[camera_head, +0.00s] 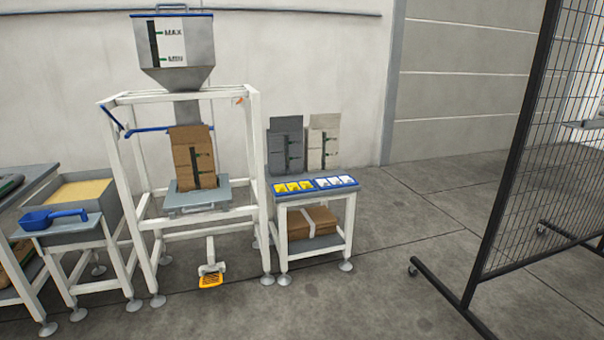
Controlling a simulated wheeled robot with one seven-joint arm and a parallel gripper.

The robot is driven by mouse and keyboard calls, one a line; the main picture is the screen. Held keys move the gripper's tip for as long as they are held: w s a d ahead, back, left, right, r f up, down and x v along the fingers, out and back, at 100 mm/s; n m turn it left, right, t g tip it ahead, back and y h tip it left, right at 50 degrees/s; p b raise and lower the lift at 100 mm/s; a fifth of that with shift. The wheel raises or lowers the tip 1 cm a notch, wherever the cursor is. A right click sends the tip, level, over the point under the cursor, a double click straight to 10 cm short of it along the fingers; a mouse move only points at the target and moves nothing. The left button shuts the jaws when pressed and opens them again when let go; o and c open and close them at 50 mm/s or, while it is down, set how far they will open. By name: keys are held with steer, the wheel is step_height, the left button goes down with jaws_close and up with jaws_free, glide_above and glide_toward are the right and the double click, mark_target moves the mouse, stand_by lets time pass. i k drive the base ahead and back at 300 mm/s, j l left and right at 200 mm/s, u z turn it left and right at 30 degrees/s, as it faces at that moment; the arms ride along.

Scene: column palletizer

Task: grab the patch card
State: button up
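A small side table (315,195) stands right of the filling frame. On its front edge lies a blue tray (316,191) with a row of small yellow cards (293,187) on the left and a row of small white cards (333,182) on the right. Several cards show in each row, lying flat. Which one is the patch card I cannot tell at this size. My gripper and arm are not in view.
A dark sack (286,140) and a pale sack (324,140) stand behind the tray. A hopper frame (255,150) holding a brown sack (192,158) is to the left. A mesh fence (535,150) is at the right. Floor (390,285) between is clear.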

mark_target(335, 180)
steer(key=i, duration=1.95)
steer(key=i+u, duration=0.15)
steer(key=i, duration=0.35)
steer(key=i+l+u, duration=0.15)
steer(key=i, duration=0.4)
steer(key=i+l+u, duration=0.15)
steer(key=i, duration=0.35)
